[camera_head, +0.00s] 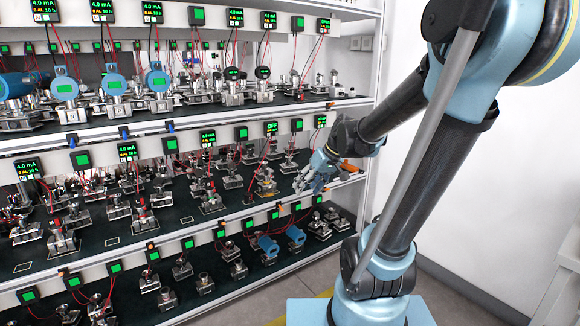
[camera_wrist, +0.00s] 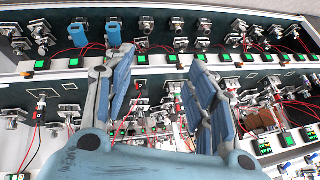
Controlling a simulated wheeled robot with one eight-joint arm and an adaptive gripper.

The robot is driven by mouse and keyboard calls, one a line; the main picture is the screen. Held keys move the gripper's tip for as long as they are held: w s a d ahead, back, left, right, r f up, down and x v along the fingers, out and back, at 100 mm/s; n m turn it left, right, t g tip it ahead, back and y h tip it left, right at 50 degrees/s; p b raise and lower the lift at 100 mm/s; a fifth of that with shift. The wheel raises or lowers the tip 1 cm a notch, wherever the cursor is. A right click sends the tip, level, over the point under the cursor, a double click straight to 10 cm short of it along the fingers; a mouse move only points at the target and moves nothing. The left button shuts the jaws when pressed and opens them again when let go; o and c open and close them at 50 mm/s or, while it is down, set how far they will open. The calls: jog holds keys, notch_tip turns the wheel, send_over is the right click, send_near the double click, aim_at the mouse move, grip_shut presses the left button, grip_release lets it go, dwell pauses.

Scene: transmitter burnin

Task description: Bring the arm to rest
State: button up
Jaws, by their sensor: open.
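My gripper (camera_head: 318,172) is at the right end of the middle shelf in the head view, at the end of my stretched-out arm. In the wrist view my gripper (camera_wrist: 160,85) shows two blue-padded fingers spread apart, with nothing between them. Behind the fingers are shelf fixtures and small display boxes. In the head view the fingers are small and partly merge with the metal fixtures and an orange piece beside them, so I cannot tell whether they touch anything.
A rack holds metal fixtures on its upper shelf (camera_head: 205,118), middle shelf (camera_head: 110,240) and lower shelf. Red wires hang from the displays. One display (camera_head: 271,128) reads OFF. Blue transmitters (camera_head: 114,84) sit upper left. A white wall (camera_head: 480,190) stands right, with floor (camera_head: 450,290) below.

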jog(key=s+d+f+m+h, duration=0.2)
jog(key=s+d+f, duration=0.2)
jog(key=s, duration=0.5)
jog(key=s+d+f+m+g+h, duration=0.1)
jog(key=s+d+f+m+h, duration=0.2)
jog(key=s+d, duration=0.5)
jog(key=shift+s+d+f, duration=0.4)
jog(key=shift+s+f, duration=0.2)
jog(key=shift+s, duration=0.05)
jog(key=shift+w+f, duration=0.2)
jog(key=shift+w, duration=0.2)
